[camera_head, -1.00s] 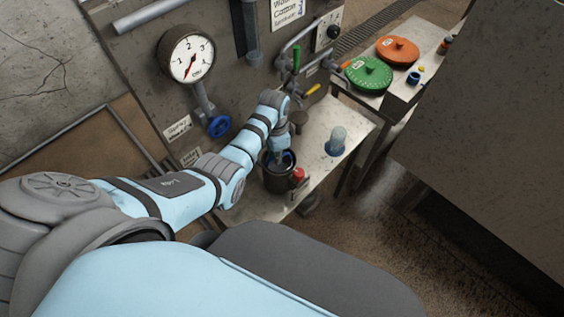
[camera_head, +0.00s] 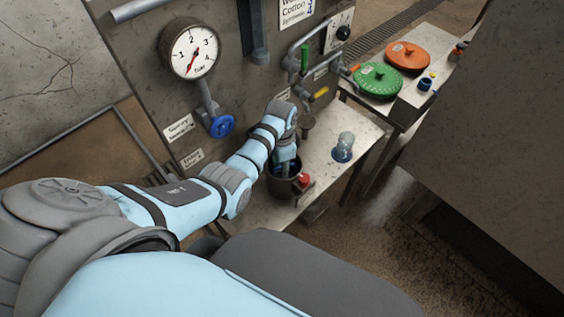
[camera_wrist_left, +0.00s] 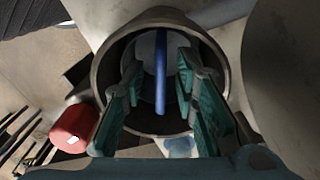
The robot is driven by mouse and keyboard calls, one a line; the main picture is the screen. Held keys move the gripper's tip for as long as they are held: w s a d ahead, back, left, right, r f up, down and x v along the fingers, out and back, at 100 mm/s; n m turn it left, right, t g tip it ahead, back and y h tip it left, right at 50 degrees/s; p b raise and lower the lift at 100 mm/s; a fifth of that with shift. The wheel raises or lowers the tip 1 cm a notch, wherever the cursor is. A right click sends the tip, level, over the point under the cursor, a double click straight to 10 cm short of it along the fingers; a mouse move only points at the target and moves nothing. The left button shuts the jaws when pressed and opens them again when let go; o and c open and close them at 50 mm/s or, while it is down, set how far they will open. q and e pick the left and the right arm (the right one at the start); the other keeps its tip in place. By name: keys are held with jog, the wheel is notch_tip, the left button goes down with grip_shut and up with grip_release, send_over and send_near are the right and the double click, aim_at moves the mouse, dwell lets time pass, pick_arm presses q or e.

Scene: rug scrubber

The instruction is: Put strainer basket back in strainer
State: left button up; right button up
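The strainer (camera_head: 282,183) is a dark round pot on the low metal table. In the left wrist view its open mouth (camera_wrist_left: 104,62) faces me. Inside it is the strainer basket, of which I see a blue bar handle (camera_wrist_left: 160,75) and a pale round part (camera_wrist_left: 146,48) behind it. My left gripper (camera_wrist_left: 160,82) reaches into the mouth with its green fingers apart, one on each side of the blue handle, with visible gaps. In the head view the left gripper (camera_head: 284,163) is over the pot and partly hidden. My right gripper is not in view.
A red knob (camera_head: 304,180) sits beside the strainer. A clear, blue-based vessel (camera_head: 344,146) stands on the table (camera_head: 325,172). Pipes with green and yellow handles (camera_head: 305,58) and a blue valve wheel (camera_head: 222,126) are near the arm. Green (camera_head: 379,80) and orange (camera_head: 403,56) lids lie beyond.

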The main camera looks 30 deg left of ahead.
pick_arm(q)
notch_tip(320, 180, up, 12)
jog(key=p, duration=0.2)
jog(key=shift+w+a+r, duration=0.15)
jog(key=shift+a, duration=0.1)
